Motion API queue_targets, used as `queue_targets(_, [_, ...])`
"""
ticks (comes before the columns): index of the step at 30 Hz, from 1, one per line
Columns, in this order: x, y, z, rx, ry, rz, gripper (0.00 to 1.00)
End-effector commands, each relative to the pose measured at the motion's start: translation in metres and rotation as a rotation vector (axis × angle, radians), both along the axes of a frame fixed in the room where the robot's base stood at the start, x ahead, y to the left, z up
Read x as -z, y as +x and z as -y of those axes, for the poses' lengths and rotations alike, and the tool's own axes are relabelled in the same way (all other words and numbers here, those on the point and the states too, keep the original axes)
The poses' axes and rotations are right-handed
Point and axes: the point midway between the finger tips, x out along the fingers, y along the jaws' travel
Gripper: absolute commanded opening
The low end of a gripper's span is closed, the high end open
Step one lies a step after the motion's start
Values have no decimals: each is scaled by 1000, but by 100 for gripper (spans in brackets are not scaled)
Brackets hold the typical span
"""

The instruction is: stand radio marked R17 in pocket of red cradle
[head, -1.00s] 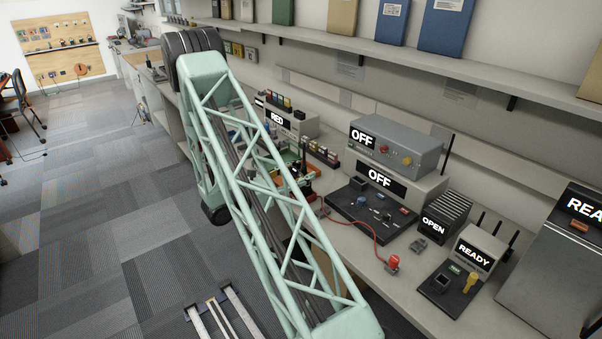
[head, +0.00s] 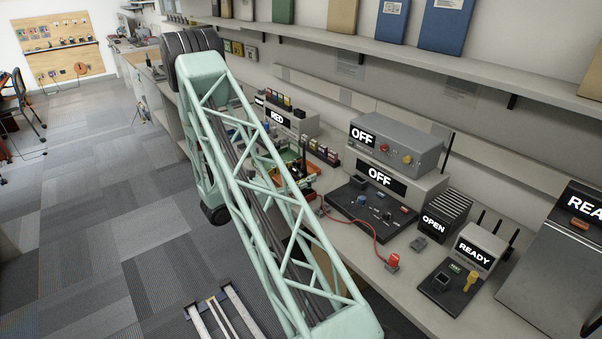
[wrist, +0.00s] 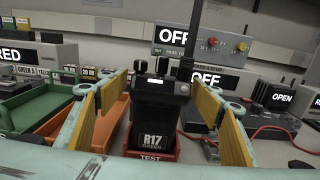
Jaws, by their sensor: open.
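The black radio marked R17 GREEN (wrist: 157,115) stands upright in the middle of the wrist view, its antenna pointing up. Its lower end sits behind the front wall of a red cradle (wrist: 150,156) labelled TEST; how deep it sits is hidden. My gripper (wrist: 156,98) is open, with one yellow-padded finger to the left of the radio and one to the right. Gaps show between the pads and the radio. In the head view my arm's lattice hides most of this spot.
A green tray (wrist: 32,108) and an orange tray (wrist: 112,122) lie left of the radio. A grey unit reading OFF (head: 395,145) stands behind. A red cable (head: 358,226) runs across the bench to the right, near an OPEN unit (head: 446,217).

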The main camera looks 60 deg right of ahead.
Motion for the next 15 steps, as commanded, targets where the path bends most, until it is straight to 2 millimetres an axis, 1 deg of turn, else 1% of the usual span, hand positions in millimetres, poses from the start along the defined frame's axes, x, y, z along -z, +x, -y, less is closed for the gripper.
queue_targets(8, [0, 7, -17, -2, 0, 0, 60])
queue_targets(15, [0, 15, -42, -2, 0, 0, 60])
